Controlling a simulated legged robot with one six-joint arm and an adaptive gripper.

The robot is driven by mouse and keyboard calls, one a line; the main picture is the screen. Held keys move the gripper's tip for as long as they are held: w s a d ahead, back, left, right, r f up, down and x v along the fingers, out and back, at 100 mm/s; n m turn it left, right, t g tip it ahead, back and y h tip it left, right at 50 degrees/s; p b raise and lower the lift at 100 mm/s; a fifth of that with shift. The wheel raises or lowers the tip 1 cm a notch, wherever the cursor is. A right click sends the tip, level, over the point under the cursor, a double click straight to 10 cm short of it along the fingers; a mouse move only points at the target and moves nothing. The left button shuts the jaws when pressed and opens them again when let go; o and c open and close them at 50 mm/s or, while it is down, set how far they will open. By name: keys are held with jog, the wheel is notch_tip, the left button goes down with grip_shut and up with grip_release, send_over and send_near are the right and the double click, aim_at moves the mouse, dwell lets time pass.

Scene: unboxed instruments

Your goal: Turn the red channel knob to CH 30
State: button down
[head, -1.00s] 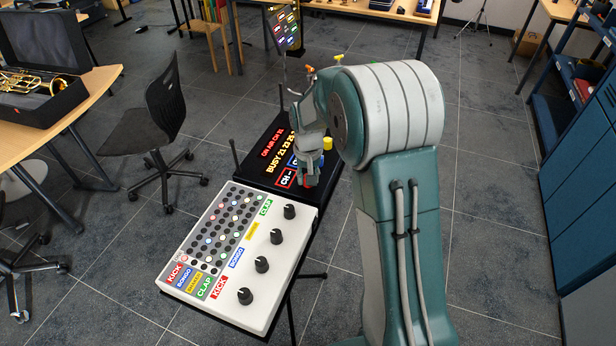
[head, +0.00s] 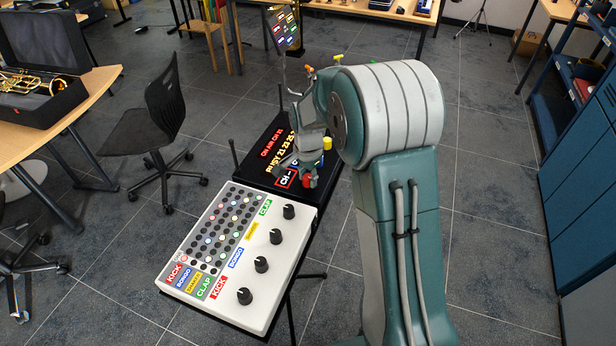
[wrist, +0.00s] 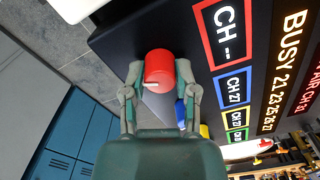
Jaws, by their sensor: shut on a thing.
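The red channel knob (wrist: 158,66) stands on the black receiver panel (wrist: 110,38), with a pale pointer line on its near side in the wrist view. My gripper (wrist: 160,74) is closed around it, one finger on each side. In the head view the red knob (head: 308,182) shows partly below my gripper (head: 303,172). The red-framed display (wrist: 222,33) beside the knob reads "CH --". The busy display (wrist: 286,72) reads BUSY with several numbers. The on-air line (head: 271,143) seems to read CH 31.
Blue (wrist: 181,112) and yellow (wrist: 204,130) knobs stand close to the red one, with their own channel displays. A white drum machine (head: 240,255) with black knobs adjoins the receiver. An antenna (head: 235,160) rises at the receiver's left.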

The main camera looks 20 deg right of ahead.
aim_at(306, 176)
jog(key=shift+s+f+m, duration=0.1)
jog(key=shift+f+m, duration=0.05)
jog(key=shift+m, duration=0.95)
jog(key=shift+c, duration=1.9)
grip_release()
jog(key=shift+a, duration=0.1)
notch_tip(306, 176, up, 12)
jog(key=shift+w, duration=0.2)
